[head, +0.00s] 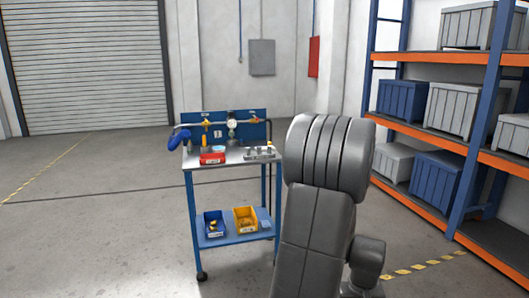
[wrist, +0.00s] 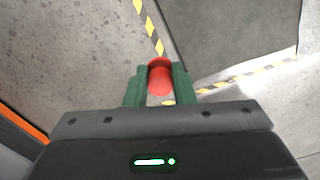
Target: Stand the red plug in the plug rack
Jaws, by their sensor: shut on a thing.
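My gripper (wrist: 159,85) is in the wrist view, with its green fingers shut on the red plug (wrist: 159,77). The plug is a rounded red piece between the fingertips, held above bare floor. In the head view my arm stands in the right middle and hides the gripper and plug. The blue trolley (head: 236,234) stands left of my arm. On its top, at the right, is a small grey rack (head: 259,154) with several small pieces in it; I take it for the plug rack, but it is too small to be sure.
Orange-and-blue shelving (head: 465,140) stands at the right. The floor left of the trolley is clear.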

